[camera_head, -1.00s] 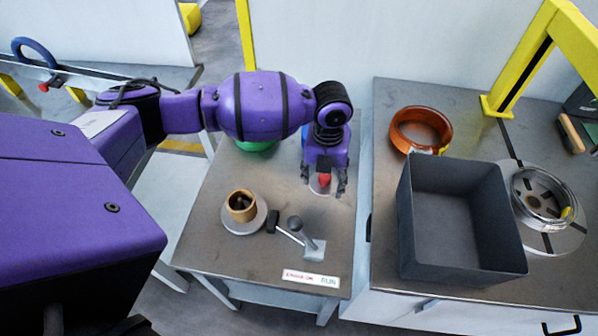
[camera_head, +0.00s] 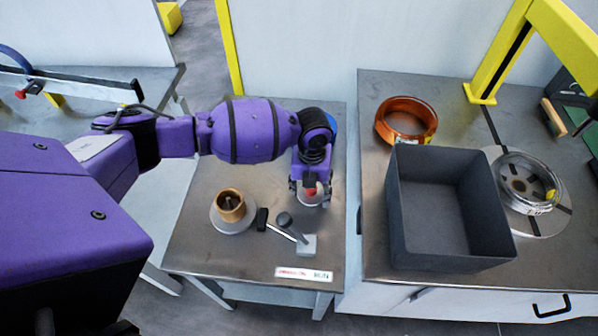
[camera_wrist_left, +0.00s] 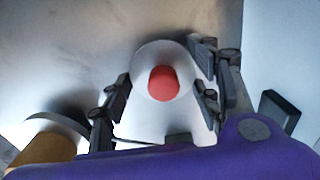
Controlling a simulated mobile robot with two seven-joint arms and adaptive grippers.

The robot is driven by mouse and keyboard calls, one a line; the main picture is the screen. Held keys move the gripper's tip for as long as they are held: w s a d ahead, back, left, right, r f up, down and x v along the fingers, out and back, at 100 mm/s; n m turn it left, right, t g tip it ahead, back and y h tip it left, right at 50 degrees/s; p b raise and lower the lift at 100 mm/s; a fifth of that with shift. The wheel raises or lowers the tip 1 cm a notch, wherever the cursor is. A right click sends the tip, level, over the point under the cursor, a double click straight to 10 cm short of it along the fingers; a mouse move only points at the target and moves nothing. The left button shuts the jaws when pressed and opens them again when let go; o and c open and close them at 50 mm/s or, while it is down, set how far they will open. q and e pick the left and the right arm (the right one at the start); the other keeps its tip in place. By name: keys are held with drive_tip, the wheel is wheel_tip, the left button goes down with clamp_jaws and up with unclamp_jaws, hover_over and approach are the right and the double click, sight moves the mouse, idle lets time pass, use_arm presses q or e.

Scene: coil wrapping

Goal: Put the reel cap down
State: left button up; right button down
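The reel cap is a pale grey disc with a red knob (camera_head: 311,190). My left gripper (camera_head: 313,203) is over the back right part of the small metal table and has the cap between its fingers. In the left wrist view the cap's disc (camera_wrist_left: 147,62) is seen from above, red knob in the middle, with a finger on each side at its rim. The fingers are shut on the disc, clear of the knob. How far the cap is above the table is hard to tell. My right gripper is not in view.
A tan spool (camera_head: 230,203) on a grey round base stands left of the gripper. The right bench holds an orange ring (camera_head: 407,117), a dark open bin (camera_head: 400,215) and a coil on a turntable (camera_head: 545,222).

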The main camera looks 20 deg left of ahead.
use_arm(q)
drive_tip(key=o, duration=0.4)
drive_tip(key=shift+r, duration=0.1)
wheel_tip(320, 180, up, 12)
drive_tip(key=shift+r+p, duration=0.2)
drive_tip(key=shift+p, duration=0.15)
drive_tip(key=shift+f, duration=0.1)
idle(0.4)
